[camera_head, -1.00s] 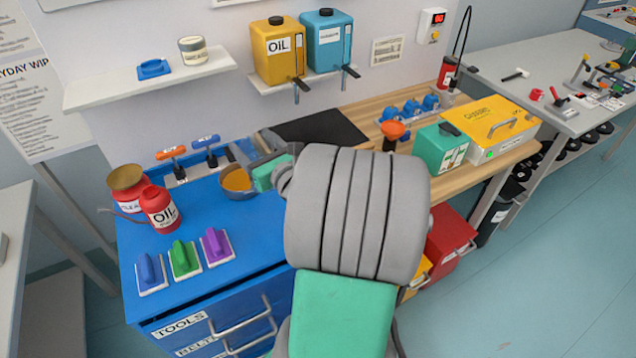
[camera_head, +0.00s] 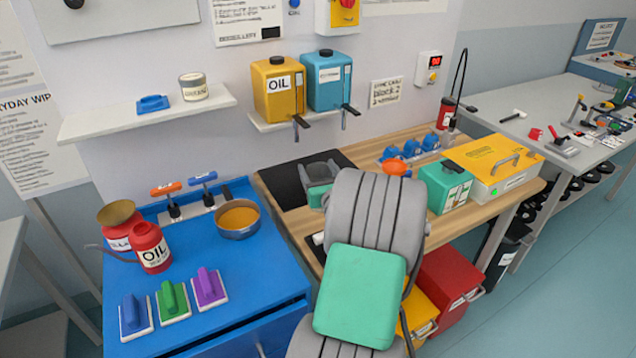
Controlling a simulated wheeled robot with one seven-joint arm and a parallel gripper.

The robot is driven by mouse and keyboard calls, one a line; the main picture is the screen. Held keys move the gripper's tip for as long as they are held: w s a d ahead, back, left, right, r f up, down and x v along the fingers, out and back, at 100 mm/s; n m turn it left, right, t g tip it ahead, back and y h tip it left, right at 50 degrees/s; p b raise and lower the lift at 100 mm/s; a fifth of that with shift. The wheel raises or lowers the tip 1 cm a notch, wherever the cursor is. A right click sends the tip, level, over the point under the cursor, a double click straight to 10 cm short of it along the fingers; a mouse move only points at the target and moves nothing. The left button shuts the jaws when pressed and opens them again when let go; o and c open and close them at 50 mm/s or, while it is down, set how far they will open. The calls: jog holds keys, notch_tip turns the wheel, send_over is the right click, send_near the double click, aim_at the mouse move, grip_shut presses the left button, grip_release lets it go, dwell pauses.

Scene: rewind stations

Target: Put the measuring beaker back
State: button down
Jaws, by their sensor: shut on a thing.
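I cannot make out the measuring beaker in the head view. My gripper (camera_head: 319,172) is a dark grey part over the black mat (camera_head: 287,184) on the wooden bench, beyond my green and grey wrist. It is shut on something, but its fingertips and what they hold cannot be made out.
A pan of orange liquid (camera_head: 238,217), a red oil can (camera_head: 151,248) and several coloured pads stand on the blue cabinet (camera_head: 255,290). An orange funnel (camera_head: 397,169), a green box (camera_head: 445,186) and a yellow case (camera_head: 493,164) stand right of my arm.

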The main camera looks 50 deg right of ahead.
jog(key=shift+w+d+f, duration=0.2)
jog(key=shift+w+f, duration=0.05)
jog(key=shift+f, duration=0.15)
jog(key=shift+w+d+f+b, duration=0.1)
jog(key=shift+f+b, duration=0.2)
jog(key=shift+f, duration=1.35)
jog(key=shift+f, duration=0.1)
jog(key=shift+f, duration=0.15)
jog(key=shift+c, duration=1.1)
grip_release()
